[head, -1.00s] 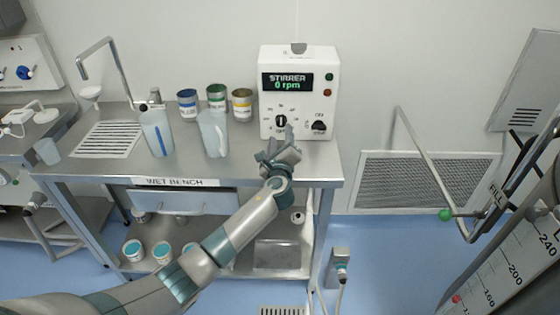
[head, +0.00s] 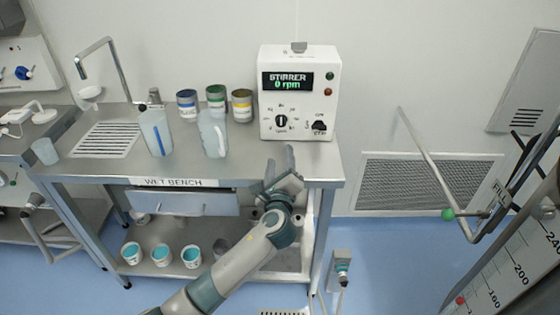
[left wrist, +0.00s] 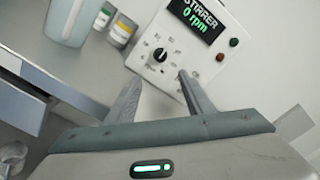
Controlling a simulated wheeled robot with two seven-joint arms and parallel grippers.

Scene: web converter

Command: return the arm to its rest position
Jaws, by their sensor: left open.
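My left gripper (head: 280,167) is in front of the wet bench's right front edge in the head view, below the stirrer box. In the left wrist view its two fingers (left wrist: 158,95) are spread apart with nothing between them. The white stirrer box (head: 298,95) stands at the bench's back right; its display reads 0 rpm. In the left wrist view the stirrer box (left wrist: 215,62) lies beyond the fingers, its black knob apart from them. My right gripper is in neither view.
The steel wet bench (head: 215,160) carries two translucent beakers (head: 156,133) and several labelled cans (head: 216,98). White tubs (head: 161,254) stand on the lower shelf. A bent metal rod with a green ball (head: 448,214) is at the right. Blue floor lies open between.

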